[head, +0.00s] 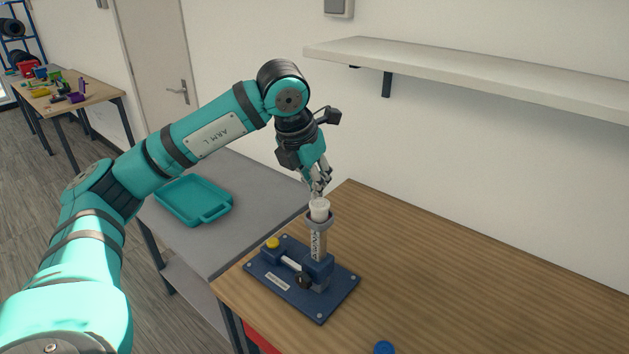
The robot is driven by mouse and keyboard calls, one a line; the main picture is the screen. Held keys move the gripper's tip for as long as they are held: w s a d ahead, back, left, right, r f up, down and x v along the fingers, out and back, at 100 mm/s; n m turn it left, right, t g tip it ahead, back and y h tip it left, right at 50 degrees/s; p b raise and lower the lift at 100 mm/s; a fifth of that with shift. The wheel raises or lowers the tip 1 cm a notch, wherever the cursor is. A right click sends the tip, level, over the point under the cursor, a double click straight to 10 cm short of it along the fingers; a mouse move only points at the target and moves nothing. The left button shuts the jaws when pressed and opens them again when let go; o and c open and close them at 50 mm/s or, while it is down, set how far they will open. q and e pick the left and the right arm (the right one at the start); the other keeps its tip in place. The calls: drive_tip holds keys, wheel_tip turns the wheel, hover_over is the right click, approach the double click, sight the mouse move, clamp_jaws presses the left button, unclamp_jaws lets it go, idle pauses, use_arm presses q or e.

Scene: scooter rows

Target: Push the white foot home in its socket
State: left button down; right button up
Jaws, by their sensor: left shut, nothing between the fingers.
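The white foot (319,206) stands upright at the top of a grey tube, in the ring-shaped socket (319,222). Its upper part shows above the rim; how deep it sits cannot be told. The tube is held upright by a clamp on a dark blue stand (304,288) on the wooden table. My left gripper (320,193) points down right above the foot, shut and empty. Its fingertips are at or just over the foot's top; I cannot tell whether they touch. My right gripper is not in view.
A teal tray (194,200) lies on the grey table (254,186) to the left. A blue round object (384,347) is at the bottom edge. A wall shelf (470,69) hangs behind. The wooden table's right side (470,280) is clear.

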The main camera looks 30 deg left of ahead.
sight(317, 202)
use_arm(q)
drive_tip(key=shift+f, duration=0.15)
drive_tip(key=shift+f+b, duration=0.35)
drive_tip(key=shift+b, duration=0.05)
drive_tip(key=shift+f, duration=0.1)
drive_tip(key=shift+f+b, duration=1)
drive_tip(key=shift+f, duration=0.05)
drive_tip(key=shift+r+p, duration=0.95)
drive_tip(key=shift+r, duration=0.25)
drive_tip(key=shift+r+p, duration=1.65)
drive_tip(key=shift+r, duration=0.75)
drive_tip(key=shift+f, duration=0.1)
